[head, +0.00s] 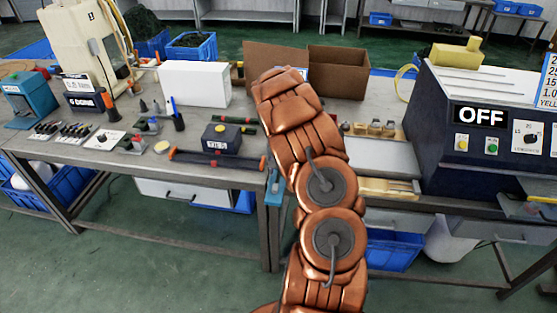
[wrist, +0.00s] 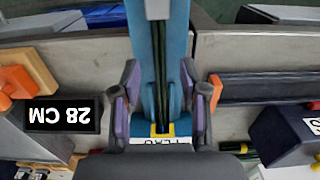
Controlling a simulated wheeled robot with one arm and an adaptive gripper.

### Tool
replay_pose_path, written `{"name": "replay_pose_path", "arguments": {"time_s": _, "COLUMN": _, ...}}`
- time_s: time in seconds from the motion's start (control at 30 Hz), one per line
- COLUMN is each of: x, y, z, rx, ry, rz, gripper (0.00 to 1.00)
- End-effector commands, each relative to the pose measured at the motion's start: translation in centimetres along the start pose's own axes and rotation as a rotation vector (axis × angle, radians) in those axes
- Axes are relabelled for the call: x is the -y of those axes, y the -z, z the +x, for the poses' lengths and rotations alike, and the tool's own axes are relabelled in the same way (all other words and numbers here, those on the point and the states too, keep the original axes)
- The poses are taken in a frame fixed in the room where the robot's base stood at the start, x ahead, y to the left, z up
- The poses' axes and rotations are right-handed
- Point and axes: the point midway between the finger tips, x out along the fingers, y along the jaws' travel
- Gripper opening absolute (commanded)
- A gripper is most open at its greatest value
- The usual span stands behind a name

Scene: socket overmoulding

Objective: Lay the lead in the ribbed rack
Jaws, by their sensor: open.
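A teal trough-like rack (wrist: 176,45) runs lengthwise through the middle of the wrist view, with a label (wrist: 165,140) at its near end that appears upside down. Dark lengthwise strips (wrist: 160,75) show inside it; I cannot tell whether they are ribs or the lead. A pale block (wrist: 157,9) is at its far end. My gripper (wrist: 161,88) is open, its fingers on either side of the rack, with no clear contact. In the head view, part of the teal rack (head: 275,188) shows at the bench's front edge; my arm hides the gripper.
A dark bar with orange ends (head: 215,160) and a dark labelled box (head: 222,139) lie left of my arm. The "OFF" machine (head: 480,140) stands right.

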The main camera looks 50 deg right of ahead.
Motion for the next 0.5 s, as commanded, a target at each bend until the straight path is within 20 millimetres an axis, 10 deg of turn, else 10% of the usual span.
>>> {"name": "replay_pose_path", "arguments": {"time_s": 0.5, "x": 0.01, "y": 0.0, "z": 0.98, "rx": -0.001, "ry": 0.0, "rz": 0.0, "gripper": 0.31}}
